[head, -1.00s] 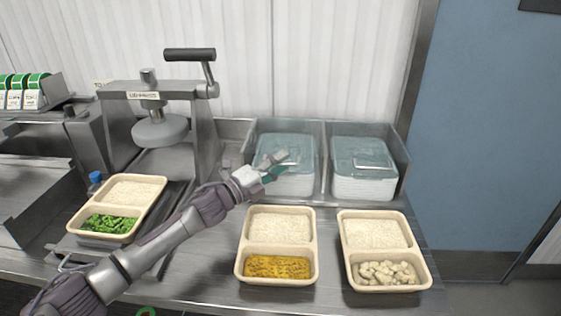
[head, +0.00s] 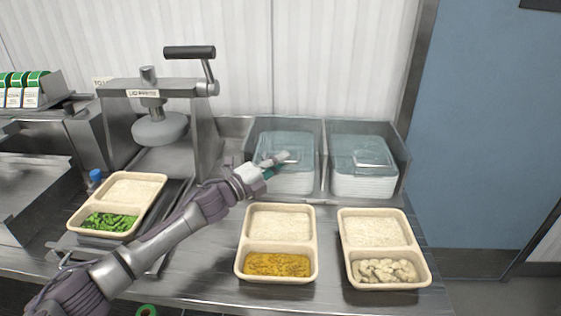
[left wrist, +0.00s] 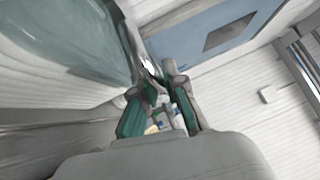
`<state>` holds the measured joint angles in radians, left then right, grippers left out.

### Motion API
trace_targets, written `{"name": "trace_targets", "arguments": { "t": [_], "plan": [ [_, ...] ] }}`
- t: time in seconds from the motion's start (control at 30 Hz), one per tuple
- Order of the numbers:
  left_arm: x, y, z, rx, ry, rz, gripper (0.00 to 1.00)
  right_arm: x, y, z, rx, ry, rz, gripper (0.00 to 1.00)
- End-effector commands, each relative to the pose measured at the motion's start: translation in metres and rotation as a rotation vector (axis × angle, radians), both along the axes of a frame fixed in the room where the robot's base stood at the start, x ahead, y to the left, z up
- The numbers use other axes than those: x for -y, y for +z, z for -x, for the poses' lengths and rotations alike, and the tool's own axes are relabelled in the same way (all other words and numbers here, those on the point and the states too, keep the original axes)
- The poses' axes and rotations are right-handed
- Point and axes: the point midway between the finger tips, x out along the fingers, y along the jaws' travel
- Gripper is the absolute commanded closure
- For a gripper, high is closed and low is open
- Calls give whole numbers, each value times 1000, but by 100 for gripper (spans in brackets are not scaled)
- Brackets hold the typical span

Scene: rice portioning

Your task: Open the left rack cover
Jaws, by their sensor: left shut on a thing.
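The left rack cover (head: 290,141) is a clear bluish lid over a stack of white lids or trays in the left bay of the metal rack. It looks flat and closed in the head view. My left gripper (head: 280,161) is at its front, shut on the cover's handle, which the fingers mostly hide. In the left wrist view the teal-padded fingers of my left gripper (left wrist: 157,92) are close together, and a bluish clear surface, likely the cover (left wrist: 75,35), fills the upper left. My right gripper is not in view.
The right rack cover (head: 362,151) lies closed beside it. Two meal trays, with yellow food (head: 240,250) and pale pieces (head: 428,270), stand in front. A tray with greens (head: 104,204) sits by the lid press (head: 160,128) at left.

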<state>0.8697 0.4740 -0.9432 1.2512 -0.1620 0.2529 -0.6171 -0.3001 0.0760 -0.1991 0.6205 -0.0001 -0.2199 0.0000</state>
Motion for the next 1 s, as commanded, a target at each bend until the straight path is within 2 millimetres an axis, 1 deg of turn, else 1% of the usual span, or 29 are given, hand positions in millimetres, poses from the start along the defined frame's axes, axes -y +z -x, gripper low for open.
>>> {"name": "trace_targets", "arguments": {
  "t": [0.17,0.27,0.47,0.6,0.67,0.8,1.0],
  "plan": [
    [0,11,0,-20,0,-1,100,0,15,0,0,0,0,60],
    [0,23,-1,-45,-1,-2,100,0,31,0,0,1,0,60],
    [0,52,-3,-127,0,-2,100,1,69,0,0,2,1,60],
    [0,72,-7,-122,1,0,100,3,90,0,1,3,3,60],
    [0,82,-10,-122,0,0,100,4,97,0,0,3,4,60],
    [0,110,-19,-120,1,0,100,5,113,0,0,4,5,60],
    [0,142,-34,-120,0,0,100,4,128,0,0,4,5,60]
  ]
}}
